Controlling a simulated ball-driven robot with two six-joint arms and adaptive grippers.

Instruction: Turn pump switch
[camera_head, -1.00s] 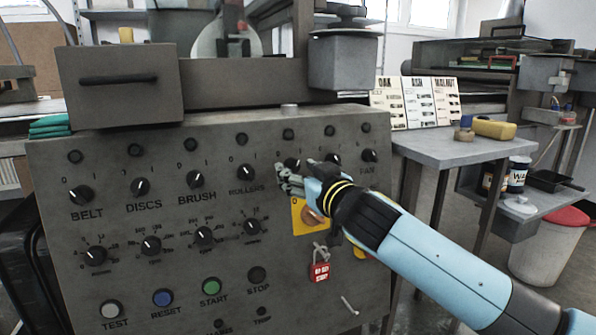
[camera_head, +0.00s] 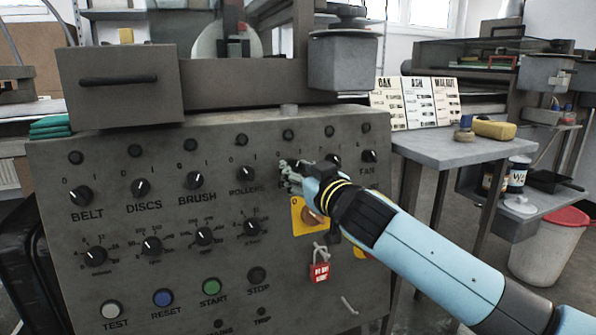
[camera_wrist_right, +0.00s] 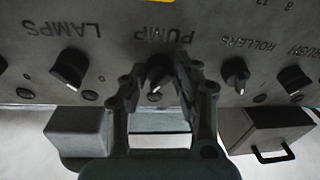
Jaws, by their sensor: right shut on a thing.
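The pump switch (camera_wrist_right: 155,86) is a dark knob with a pale pointer mark, below the upside-down PUMP label in the right wrist view. My right gripper (camera_wrist_right: 157,92) has one finger on each side of it and is shut on it. In the head view my right gripper (camera_head: 288,170) is at the upper row of knobs, between the rollers knob (camera_head: 249,173) and the fan knob (camera_head: 369,156). There it hides the pump switch and its label. My left gripper is not in view.
The lamps knob (camera_wrist_right: 70,69) is close beside the gripper in the wrist view. Below the hand in the head view are a yellow plate (camera_head: 298,222) and a red padlock (camera_head: 320,272). A grey side table (camera_head: 450,150) stands right of the panel.

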